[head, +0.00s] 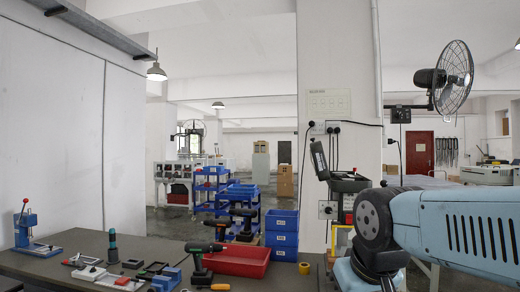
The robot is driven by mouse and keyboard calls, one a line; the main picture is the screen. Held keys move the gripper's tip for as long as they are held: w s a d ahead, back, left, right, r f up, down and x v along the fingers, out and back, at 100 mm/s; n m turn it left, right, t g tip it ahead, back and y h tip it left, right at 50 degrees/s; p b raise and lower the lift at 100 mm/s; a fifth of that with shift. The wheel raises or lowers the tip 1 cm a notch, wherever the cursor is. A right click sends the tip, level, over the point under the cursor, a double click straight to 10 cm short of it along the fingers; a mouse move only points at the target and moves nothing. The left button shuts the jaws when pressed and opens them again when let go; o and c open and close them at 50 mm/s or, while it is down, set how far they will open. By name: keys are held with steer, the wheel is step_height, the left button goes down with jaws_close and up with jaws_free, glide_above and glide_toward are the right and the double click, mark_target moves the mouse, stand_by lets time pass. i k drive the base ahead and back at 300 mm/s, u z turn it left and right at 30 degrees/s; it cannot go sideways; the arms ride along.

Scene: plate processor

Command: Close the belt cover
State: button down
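A dark machine top (349,184), which looks like a bench drill head, stands right of centre against the white pillar. Its dark lid (320,160), which seems to be the belt cover, stands up and leans at the left side of this top, so it looks open. The inside and the hinge are too small to make out. The lower part of the machine is partly hidden behind my light blue arm at the right. My gripper cannot be made out in the head view.
A dark workbench (150,252) runs along the lower left and middle. On it are a red tray (237,262), a green drill (204,258), a yellow tape roll (304,268) and several small tools. Blue bins (282,228) stand behind. A wall fan (453,77) hangs upper right.

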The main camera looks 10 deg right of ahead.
mark_target(321, 170)
steer(key=u, duration=0.55)
steer(key=i, duration=1.4)
steer(key=z, duration=0.2)
